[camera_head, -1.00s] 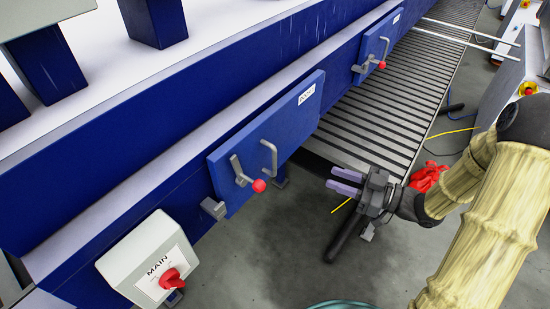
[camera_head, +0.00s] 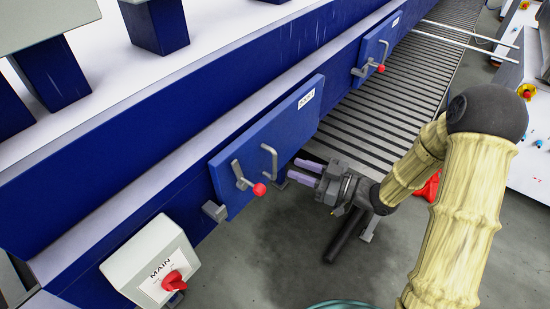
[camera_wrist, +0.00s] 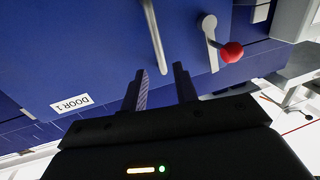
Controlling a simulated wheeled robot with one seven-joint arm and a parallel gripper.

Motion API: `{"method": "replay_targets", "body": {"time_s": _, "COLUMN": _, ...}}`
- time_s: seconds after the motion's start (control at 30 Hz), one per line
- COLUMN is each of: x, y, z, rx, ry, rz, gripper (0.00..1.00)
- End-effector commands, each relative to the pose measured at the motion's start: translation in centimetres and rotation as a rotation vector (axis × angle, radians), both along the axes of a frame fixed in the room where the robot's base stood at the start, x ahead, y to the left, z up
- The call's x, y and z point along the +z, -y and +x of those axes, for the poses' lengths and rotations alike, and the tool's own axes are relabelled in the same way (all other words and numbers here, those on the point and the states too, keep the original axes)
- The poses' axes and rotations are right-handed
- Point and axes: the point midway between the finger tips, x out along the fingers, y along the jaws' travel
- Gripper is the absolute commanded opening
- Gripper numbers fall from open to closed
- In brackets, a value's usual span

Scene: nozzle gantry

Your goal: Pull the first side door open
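The first side door (camera_head: 285,130) is a blue panel on the machine's side, labelled DOOR 1 in the wrist view (camera_wrist: 110,60). It looks shut. It carries a grey bar handle (camera_head: 271,160) and a grey latch lever with a red ball knob (camera_head: 259,189). My gripper (camera_head: 298,170) is open and empty, its two fingers pointing at the door just right of the handle. In the wrist view the bar handle (camera_wrist: 155,38) lies ahead of the open fingers (camera_wrist: 160,90), roughly between their tips, and the red knob (camera_wrist: 232,52) is to the right. I see no contact with the handle.
A grey MAIN switch box (camera_head: 150,262) with a red rotary knob is at lower left. A second blue door (camera_head: 375,52) with its own latch is farther along. A slatted conveyor (camera_head: 385,105) runs behind my gripper. The floor in front is clear.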

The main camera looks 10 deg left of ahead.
Motion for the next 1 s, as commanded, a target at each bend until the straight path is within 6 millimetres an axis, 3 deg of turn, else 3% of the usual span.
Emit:
{"method": "replay_targets", "body": {"time_s": 0.4, "x": 0.1, "y": -6.7, "z": 1.2, "rx": 0.002, "ry": -0.001, "rz": 0.0, "gripper": 0.29}}
{"method": "replay_targets", "body": {"time_s": 0.8, "x": 0.0, "y": -7.5, "z": 1.5, "rx": -0.001, "ry": -0.001, "rz": 0.0, "gripper": 0.29}}
{"method": "replay_targets", "body": {"time_s": 0.93, "x": 0.0, "y": -7.5, "z": 1.5, "rx": -0.001, "ry": -0.001, "rz": 0.0, "gripper": 0.04}}
{"method": "replay_targets", "body": {"time_s": 1.0, "x": 0.0, "y": -7.5, "z": 1.5, "rx": -0.001, "ry": -0.001, "rz": 0.0, "gripper": 0.0}}
